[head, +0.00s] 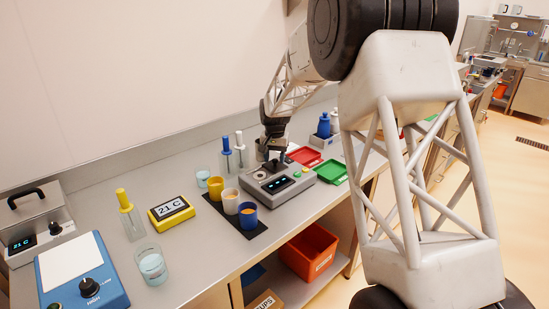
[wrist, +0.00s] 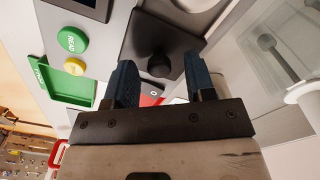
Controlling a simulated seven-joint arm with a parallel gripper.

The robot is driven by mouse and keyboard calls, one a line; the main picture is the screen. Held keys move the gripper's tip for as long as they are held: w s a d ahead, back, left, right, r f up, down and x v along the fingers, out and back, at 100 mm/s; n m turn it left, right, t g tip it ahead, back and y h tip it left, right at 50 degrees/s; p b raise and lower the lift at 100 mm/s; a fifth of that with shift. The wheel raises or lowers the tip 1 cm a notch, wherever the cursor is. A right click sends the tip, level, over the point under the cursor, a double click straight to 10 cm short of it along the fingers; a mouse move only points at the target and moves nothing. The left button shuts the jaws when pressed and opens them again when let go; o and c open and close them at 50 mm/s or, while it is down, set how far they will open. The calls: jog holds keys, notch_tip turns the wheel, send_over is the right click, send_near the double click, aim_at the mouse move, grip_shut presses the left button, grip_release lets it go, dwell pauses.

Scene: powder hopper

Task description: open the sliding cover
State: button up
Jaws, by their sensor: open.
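The sliding cover (wrist: 150,32) is a dark square plate with a round black knob (wrist: 159,66) on top, on the grey powder hopper unit (head: 290,193). In the wrist view my gripper (wrist: 160,62) is open, with one blue-grey finger on each side of the knob. I see gaps between the knob and both fingers. In the head view my gripper (head: 276,157) is low over the back of the unit, and the cover is mostly hidden by it. The unit has a lit display (head: 278,185), a green button (wrist: 72,40) and a yellow button (wrist: 74,66).
A red tray (head: 305,155) and a green tray (head: 333,172) lie right of the unit. Yellow, white and blue cups (head: 248,216) stand on a black mat to its left.

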aim_at(276, 160)
jog(key=shift+r, duration=0.15)
jog(key=shift+r, duration=3.75)
jog(key=shift+s+d+r, duration=0.2)
jog(key=shift+r, duration=0.05)
jog(key=s+d+r, duration=0.4)
jog(key=s+d, duration=0.1)
jog(key=s, duration=0.4)
jog(key=s+d+r+t, duration=0.1)
jog(key=s+d+r, duration=0.3)
jog(key=s, duration=0.6)
jog(key=s+d+r, duration=0.3)
jog(key=s+d, duration=0.3)
jog(key=s, duration=0.3)
jog(key=s+d+f, duration=0.2)
jog(key=s, duration=0.7)
jog(key=s+d+f+n+t, duration=0.1)
jog(key=s+d, duration=0.2)
jog(key=s, duration=0.7)
jog(key=s+d+f, duration=0.2)
jog(key=s, duration=0.7)
jog(key=shift+s+d+f+n+t, duration=0.25)
jog(key=shift+d+f+n+t, duration=0.05)
